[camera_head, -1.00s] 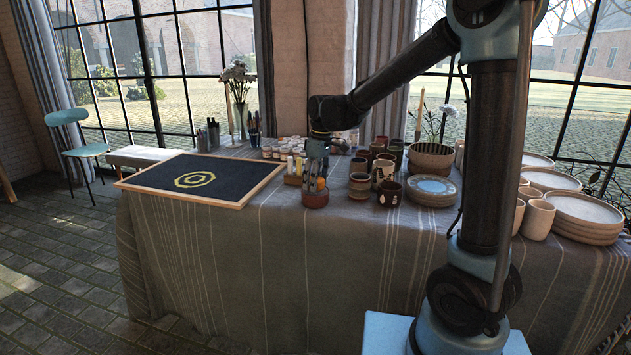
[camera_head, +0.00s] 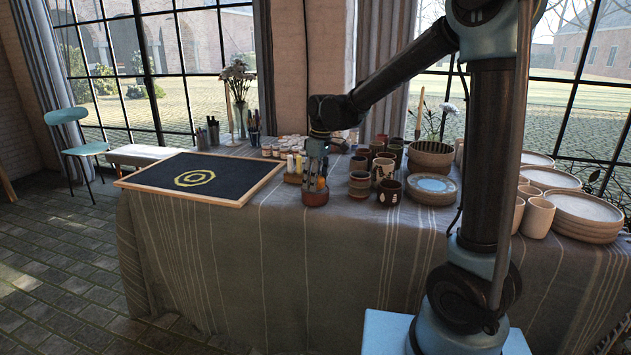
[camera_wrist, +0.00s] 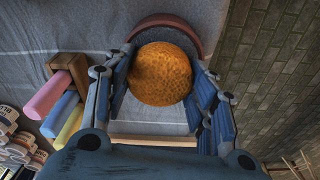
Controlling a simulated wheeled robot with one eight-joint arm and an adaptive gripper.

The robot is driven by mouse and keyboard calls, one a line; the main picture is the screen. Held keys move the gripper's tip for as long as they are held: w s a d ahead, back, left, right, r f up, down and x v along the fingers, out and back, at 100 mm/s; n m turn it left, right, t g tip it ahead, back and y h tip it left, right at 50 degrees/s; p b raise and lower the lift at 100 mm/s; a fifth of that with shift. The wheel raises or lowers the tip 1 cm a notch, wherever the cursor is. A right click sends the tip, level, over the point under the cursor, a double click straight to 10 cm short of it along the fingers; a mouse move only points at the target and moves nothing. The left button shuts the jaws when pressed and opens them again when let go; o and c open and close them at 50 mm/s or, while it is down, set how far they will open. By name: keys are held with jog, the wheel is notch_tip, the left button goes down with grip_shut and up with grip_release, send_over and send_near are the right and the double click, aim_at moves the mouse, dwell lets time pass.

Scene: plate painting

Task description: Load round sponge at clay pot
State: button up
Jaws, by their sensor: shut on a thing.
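The round sponge (camera_wrist: 161,74) is an orange-yellow ball, seen large in the wrist view between my two blue fingers. My gripper (camera_head: 315,181) points down at the near edge of the table and is shut on the sponge. The clay pot (camera_head: 315,198) is a small reddish-brown bowl directly below my fingers. Its rim (camera_wrist: 165,22) curves around the far side of the sponge in the wrist view. The sponge is over or inside the pot; its depth in the pot is hidden by the fingers.
A wooden holder (camera_wrist: 69,72) with coloured sticks stands close beside my gripper. Several cups (camera_head: 388,193) and stacked plates (camera_head: 431,189) stand to the right. A framed black board (camera_head: 240,170) with a yellow ring pattern lies to the left. The table edge is just in front.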

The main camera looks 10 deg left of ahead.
dwell(0.4)
jog(key=shift+r, duration=3.5)
